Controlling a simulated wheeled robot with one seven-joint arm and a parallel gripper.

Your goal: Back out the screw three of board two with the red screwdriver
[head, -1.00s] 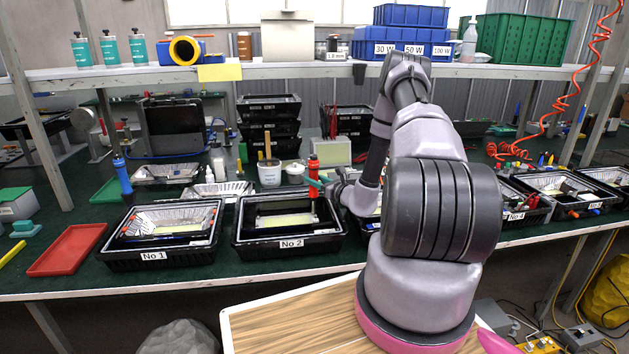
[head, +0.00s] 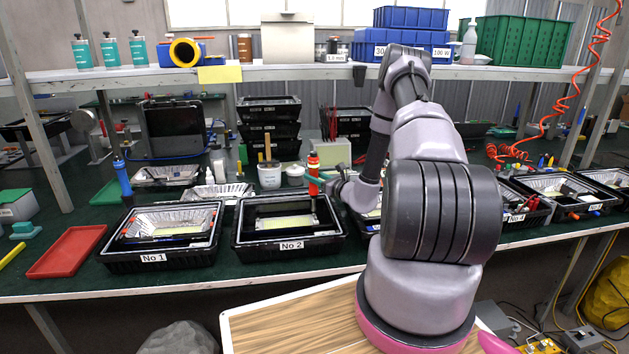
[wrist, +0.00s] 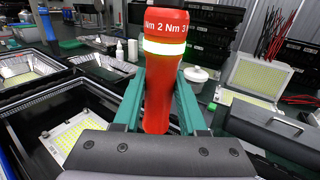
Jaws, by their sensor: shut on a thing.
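The red screwdriver (head: 313,166) stands about upright over the right side of the black housing labelled No 2 (head: 291,245). My gripper (head: 318,181) is shut on its handle. In the wrist view the red handle (wrist: 160,85), with a pale band and torque marks near its top, sits between my teal fingers (wrist: 158,103). A pale board (head: 285,222) lies inside housing No 2. The wrist view shows a board with yellow LED dots (wrist: 75,135) in a black housing at lower left. The screwdriver's tip and screw three cannot be made out.
Housing No 1 (head: 153,258) stands to the left, with a blue-handled tool (head: 122,178) behind it. A white cup (head: 269,176) and a white jar (head: 295,174) stand behind housing No 2. A red tray (head: 66,252) lies far left.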

